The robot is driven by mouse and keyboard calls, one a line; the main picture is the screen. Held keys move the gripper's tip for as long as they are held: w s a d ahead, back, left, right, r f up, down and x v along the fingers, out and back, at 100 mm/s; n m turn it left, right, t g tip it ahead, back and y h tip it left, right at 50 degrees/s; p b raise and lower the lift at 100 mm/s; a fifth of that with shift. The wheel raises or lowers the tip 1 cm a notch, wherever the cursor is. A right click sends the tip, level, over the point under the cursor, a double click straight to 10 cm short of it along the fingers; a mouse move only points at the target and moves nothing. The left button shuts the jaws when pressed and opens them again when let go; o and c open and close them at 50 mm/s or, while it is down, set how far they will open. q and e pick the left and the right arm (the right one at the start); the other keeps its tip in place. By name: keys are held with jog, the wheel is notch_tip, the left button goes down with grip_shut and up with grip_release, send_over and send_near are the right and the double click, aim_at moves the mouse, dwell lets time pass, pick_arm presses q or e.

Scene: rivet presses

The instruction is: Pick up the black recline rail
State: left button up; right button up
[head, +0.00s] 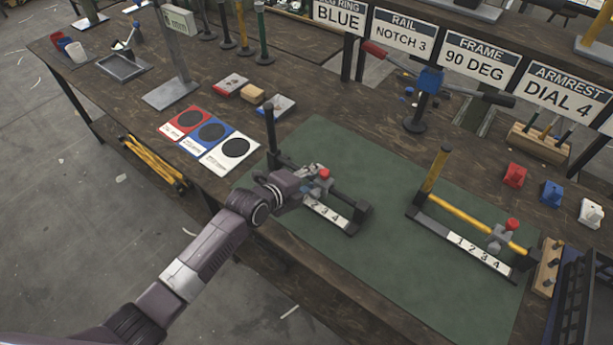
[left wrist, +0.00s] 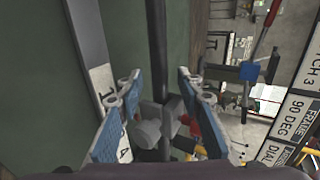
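The black recline rail (left wrist: 157,50) runs up the middle of the left wrist view, with a grey slider block (left wrist: 150,132) on it. In the head view, the rail (head: 343,200) lies over a base with a white number strip (head: 329,214), and a black post (head: 270,130) stands at its far end. My left gripper (head: 314,184) is at the rail beside the red knob (head: 325,174). Its blue-padded fingers (left wrist: 155,98) stand apart on either side of the rail, with gaps showing. The gripper hides part of the rail and slider. My right gripper is out of view.
A yellow rail (head: 475,228) on a similar numbered base stands to the right on the green mat (head: 395,270). Red, blue and white cards (head: 211,132) lie to the left. Signs (head: 480,58) and a red-handled press (head: 430,80) stand behind.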

pick_arm(q)
grip_shut()
jog(key=shift+r, duration=0.1)
dwell(0.4)
